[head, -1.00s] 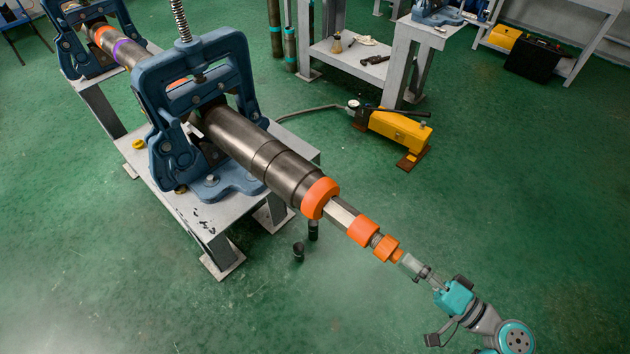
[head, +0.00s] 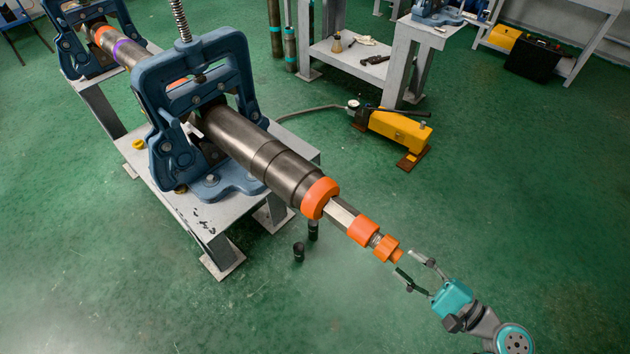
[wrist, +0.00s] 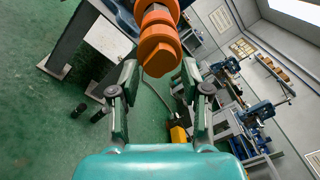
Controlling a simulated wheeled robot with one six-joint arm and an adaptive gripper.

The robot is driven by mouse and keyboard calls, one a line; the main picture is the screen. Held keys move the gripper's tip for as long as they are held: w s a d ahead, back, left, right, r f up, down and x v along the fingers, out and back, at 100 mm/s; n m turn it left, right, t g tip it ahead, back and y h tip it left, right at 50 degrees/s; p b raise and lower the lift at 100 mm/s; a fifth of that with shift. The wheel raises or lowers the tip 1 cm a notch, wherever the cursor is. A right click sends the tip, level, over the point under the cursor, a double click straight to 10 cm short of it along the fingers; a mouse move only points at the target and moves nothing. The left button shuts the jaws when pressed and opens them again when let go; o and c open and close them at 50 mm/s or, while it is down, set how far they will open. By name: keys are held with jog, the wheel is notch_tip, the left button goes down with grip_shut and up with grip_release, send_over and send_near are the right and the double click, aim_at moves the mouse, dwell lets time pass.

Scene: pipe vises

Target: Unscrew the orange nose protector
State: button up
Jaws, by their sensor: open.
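In the wrist view my two fingers (wrist: 160,78) are spread wide on either side. Behind the protector are an orange ring (head: 363,231), a bright shaft and a larger orange collar (head: 320,198).
A blue pipe vise (head: 243,75) on a grey stand (head: 195,215) holds the pipe. Two small black cylinders (head: 299,251) are on the floor below it. A yellow hand pump (head: 398,128) stands to the right. The green floor around my gripper is clear.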

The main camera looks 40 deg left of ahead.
jog(key=m, duration=0.6)
jog(key=shift+m, duration=0.4)
jog(key=shift+a, duration=1.1)
grip_shut()
jog(key=n, duration=1.4)
jog(key=shift+w+n, duration=0.1)
jog(key=shift+n, duration=0.3)
